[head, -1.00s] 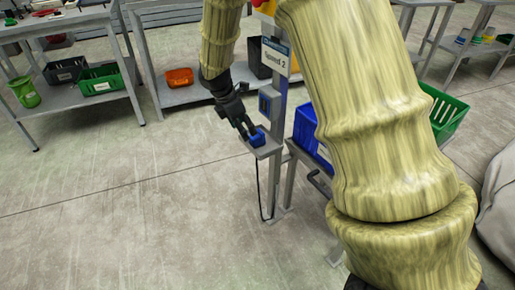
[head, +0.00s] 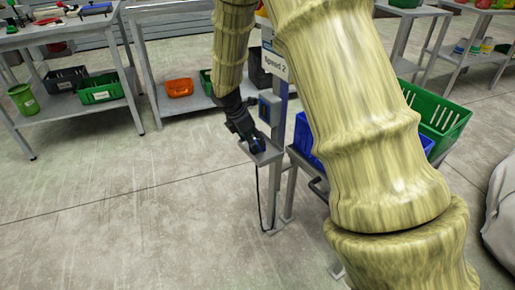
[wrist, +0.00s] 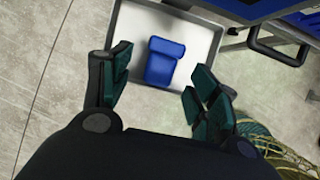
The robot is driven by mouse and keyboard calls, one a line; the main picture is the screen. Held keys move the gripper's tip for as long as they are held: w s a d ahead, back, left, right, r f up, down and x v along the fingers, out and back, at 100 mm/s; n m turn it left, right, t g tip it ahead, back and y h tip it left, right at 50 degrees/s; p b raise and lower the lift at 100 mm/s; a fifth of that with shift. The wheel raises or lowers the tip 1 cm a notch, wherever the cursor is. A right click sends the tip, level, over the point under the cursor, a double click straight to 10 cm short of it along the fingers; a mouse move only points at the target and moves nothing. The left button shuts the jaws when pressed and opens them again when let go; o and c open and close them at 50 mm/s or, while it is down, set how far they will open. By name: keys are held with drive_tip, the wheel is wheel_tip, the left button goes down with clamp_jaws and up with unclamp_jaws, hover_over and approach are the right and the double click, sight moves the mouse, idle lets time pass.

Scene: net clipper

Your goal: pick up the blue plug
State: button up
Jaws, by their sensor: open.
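The blue plug (wrist: 164,62) lies on a small light-grey tray (wrist: 208,36) in the wrist view, ahead of and between my fingertips. My gripper (wrist: 158,75) is open, with one dark green finger on each side and clear space between each finger and the plug. In the head view my gripper (head: 252,142) hangs over the small tray (head: 268,157) on the grey post. There the plug is mostly hidden behind the fingers, and I cannot make out its edges.
The grey post (head: 275,190) carries a "Speed 2" sign (head: 274,64) and a dark cable hangs below the tray. A blue crate (head: 305,140) and a green crate (head: 440,115) stand to the right. Shelving with bins (head: 100,86) is at the back left. Open floor lies left.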

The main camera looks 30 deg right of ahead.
drive_tip(key=x, duration=0.3)
drive_tip(key=shift+b, duration=0.3)
drive_tip(key=shift+a, duration=0.1)
drive_tip(key=c, duration=1.1)
drive_tip(key=shift+r, duration=0.1)
drive_tip(key=shift+c, duration=0.2)
drive_tip(key=shift+r, duration=0.4)
wheel_tip(320, 180, up, 3)
drive_tip(key=shift+r+p, duration=0.1)
drive_tip(key=shift+p, duration=0.85)
drive_tip(key=s+a+p, duration=0.1)
drive_tip(key=s+a, duration=0.1)
drive_tip(key=s, duration=0.5)
drive_tip(key=s+a+p, duration=0.1)
drive_tip(key=s+a, duration=0.2)
drive_tip(key=s, duration=0.5)
drive_tip(key=shift+a+r, duration=0.3)
drive_tip(key=shift+r, duration=0.15)
drive_tip(key=shift+w, duration=0.1)
